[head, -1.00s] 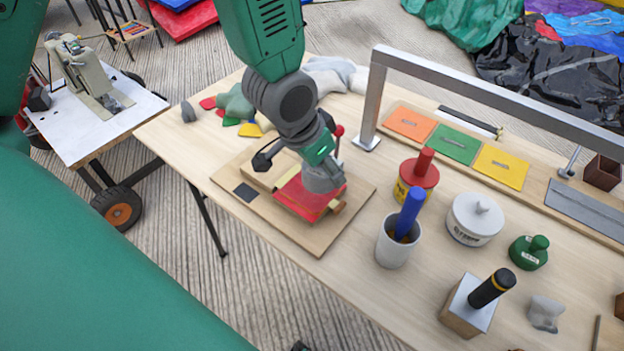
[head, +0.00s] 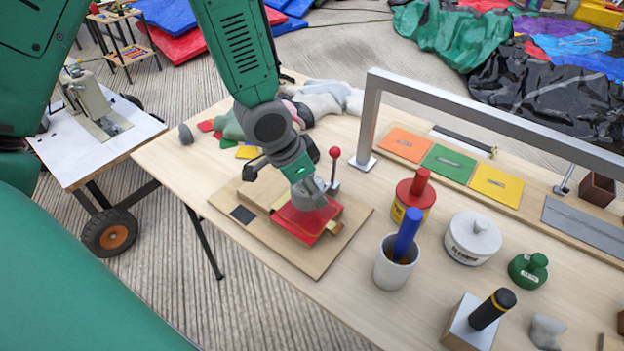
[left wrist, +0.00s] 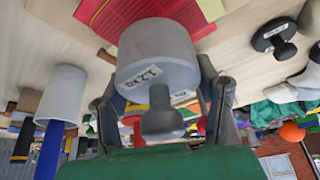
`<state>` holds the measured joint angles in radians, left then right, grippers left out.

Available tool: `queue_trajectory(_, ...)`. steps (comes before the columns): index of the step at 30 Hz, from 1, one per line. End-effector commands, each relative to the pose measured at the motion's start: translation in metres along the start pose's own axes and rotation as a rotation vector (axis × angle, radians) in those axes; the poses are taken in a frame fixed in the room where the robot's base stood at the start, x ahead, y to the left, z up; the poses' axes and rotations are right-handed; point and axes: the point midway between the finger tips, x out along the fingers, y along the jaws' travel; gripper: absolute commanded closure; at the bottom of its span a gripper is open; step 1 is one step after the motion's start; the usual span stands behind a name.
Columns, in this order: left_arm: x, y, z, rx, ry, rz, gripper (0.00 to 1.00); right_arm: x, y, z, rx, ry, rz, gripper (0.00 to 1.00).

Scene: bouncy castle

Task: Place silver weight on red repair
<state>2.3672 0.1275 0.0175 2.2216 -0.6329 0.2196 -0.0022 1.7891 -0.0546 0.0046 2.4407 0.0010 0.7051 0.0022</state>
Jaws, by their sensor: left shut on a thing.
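My left gripper (head: 312,188) is shut on the silver weight (head: 308,198), a grey cylinder with a knob and a paper label. In the left wrist view the weight (left wrist: 155,58) hangs between the fingers of the gripper (left wrist: 160,108). The red repair (head: 303,226) is a red patch on a block on a wooden board (head: 262,236). The weight is over the patch's far part; I cannot tell whether they touch. In the left wrist view the red repair (left wrist: 100,14) shows behind the weight, at upper left. My right gripper is not in view.
A red-knobbed lever (head: 335,155) stands just behind the weight. A red weight (head: 415,192), a white cup with a blue handle (head: 394,265), a white pot (head: 472,240) and a green weight (head: 527,270) stand to the right. A metal frame (head: 480,103) spans the back.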

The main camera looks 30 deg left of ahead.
Motion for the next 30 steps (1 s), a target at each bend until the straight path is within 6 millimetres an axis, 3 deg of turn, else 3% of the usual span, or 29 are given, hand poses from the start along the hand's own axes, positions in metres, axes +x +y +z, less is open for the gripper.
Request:
queue_trajectory(9, 0.032, 0.000, 0.012, 0.001, 0.002, 0.000, 0.95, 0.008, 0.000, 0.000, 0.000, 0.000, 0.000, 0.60)
queue_trajectory(20, 0.034, 0.000, 0.013, 0.001, 0.004, -0.001, 0.95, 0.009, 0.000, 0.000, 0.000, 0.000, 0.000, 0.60)
queue_trajectory(21, 0.034, 0.000, 0.014, 0.000, 0.000, 0.001, 0.30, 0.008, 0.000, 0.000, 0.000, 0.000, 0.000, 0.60)
queue_trajectory(22, 0.034, 0.000, 0.014, 0.000, 0.000, 0.000, 0.23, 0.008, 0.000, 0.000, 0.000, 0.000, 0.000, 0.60)
queue_trajectory(30, 0.034, 0.000, 0.013, 0.000, 0.000, 0.001, 0.23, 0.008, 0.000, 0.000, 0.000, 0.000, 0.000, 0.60)
